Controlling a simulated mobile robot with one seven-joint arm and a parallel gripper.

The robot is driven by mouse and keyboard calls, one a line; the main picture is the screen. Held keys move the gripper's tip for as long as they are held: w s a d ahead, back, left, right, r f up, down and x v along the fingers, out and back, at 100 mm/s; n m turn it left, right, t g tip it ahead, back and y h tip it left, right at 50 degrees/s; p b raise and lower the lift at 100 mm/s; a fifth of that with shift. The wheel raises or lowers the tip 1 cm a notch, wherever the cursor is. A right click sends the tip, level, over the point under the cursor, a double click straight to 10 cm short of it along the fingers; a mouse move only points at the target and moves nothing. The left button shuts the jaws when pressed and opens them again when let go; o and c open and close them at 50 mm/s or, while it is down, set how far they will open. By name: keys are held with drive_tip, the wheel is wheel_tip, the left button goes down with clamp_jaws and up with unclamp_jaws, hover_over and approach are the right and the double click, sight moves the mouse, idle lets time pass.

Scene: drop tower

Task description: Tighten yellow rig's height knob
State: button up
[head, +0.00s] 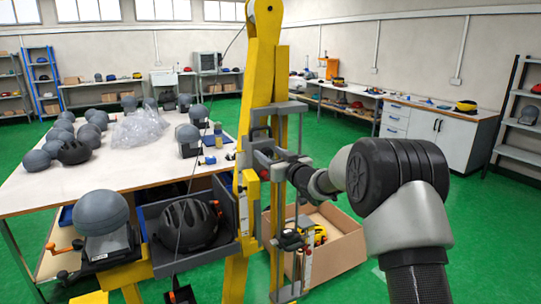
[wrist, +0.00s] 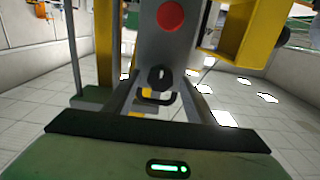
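The yellow rig (head: 262,65) stands upright at the centre of the head view, with a grey carriage and guide rails on its front. My gripper (head: 298,174) is up against the carriage from the right, and its fingers are hard to make out there. In the wrist view a dark knob (wrist: 159,77) sits on a grey plate, with a black loop just below it. My gripper's fingers (wrist: 160,92) reach forward on either side of the knob, apart from each other. A gap seems to show on each side, but contact is unclear. A red round button (wrist: 171,15) is above.
A black helmet (head: 187,224) lies in a dark tray left of the rig. A grey headform (head: 99,213) stands beside it. A white table (head: 110,180) with several headforms is behind. A cardboard box (head: 338,250) sits on the floor right of the rig, below my arm.

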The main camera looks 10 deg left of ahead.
drive_tip(key=c, duration=0.9)
drive_tip(key=shift+c, duration=0.2)
drive_tip(key=shift+f+n+b, duration=0.1)
drive_tip(key=shift+n+b, duration=0.2)
drive_tip(key=shift+b, duration=0.25)
drive_tip(key=n+b, duration=0.2)
drive_tip(key=b, duration=0.1)
drive_tip(key=shift+f+n+b, duration=0.2)
drive_tip(key=shift+n+b, duration=0.15)
drive_tip(key=shift+n, duration=0.05)
drive_tip(key=n+b, duration=0.4)
drive_tip(key=shift+s+a+n+b, duration=0.1)
drive_tip(key=shift+n+b, duration=0.2)
drive_tip(key=n+b, duration=0.4)
drive_tip(key=n, duration=0.1)
drive_tip(key=shift+r+n+b, duration=0.15)
drive_tip(key=shift+n+b, duration=1.55)
drive_tip(key=shift+n, duration=0.8)
drive_tip(key=shift+r, duration=0.1)
